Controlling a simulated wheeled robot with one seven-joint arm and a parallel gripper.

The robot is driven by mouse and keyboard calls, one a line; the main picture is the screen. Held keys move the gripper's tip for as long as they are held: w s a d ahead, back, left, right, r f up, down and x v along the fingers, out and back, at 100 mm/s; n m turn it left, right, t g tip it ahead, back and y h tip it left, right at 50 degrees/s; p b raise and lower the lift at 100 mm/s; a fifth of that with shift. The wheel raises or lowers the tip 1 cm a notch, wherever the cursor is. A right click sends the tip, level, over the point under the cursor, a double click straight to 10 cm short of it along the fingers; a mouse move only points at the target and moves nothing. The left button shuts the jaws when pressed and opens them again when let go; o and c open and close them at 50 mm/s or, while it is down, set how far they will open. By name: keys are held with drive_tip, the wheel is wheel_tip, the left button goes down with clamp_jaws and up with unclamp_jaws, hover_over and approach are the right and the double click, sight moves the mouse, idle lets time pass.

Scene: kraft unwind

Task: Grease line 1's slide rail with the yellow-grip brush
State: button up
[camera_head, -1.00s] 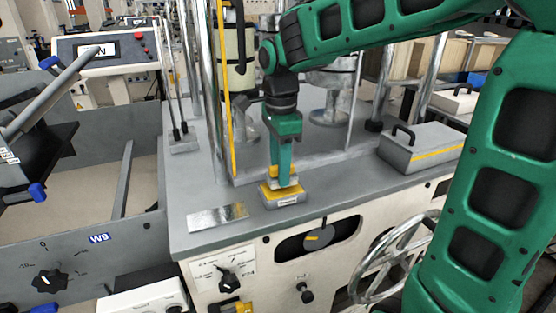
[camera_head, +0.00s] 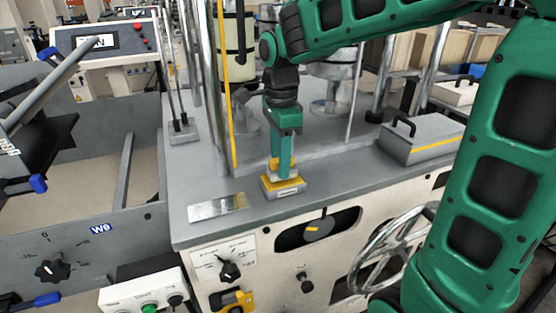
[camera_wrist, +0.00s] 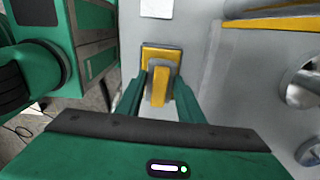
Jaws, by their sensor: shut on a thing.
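The yellow-grip brush (camera_wrist: 160,86) shows in the wrist view as a yellow grip between my two green fingers. My gripper (camera_head: 283,171) points straight down over the grey machine top and is shut on the grip. Directly below is a low yellow-and-grey block (camera_head: 283,190) with a small label on its front; its yellow rim (camera_wrist: 162,53) shows in the wrist view. My fingers hide much of the brush, and I cannot tell whether it touches the block. I cannot make out which part is line 1's slide rail.
A shiny metal plate (camera_head: 217,207) lies left of the block on the machine top (camera_head: 205,178). A grey box with a handle and yellow stripe (camera_head: 425,138) stands at the right. Upright posts and a yellow rod (camera_head: 227,85) rise behind. A handwheel (camera_head: 390,255) projects in front.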

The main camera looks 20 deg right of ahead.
drive_tip(key=shift+f, duration=0.45)
idle(1.3)
drive_tip(key=shift+r, duration=3.55)
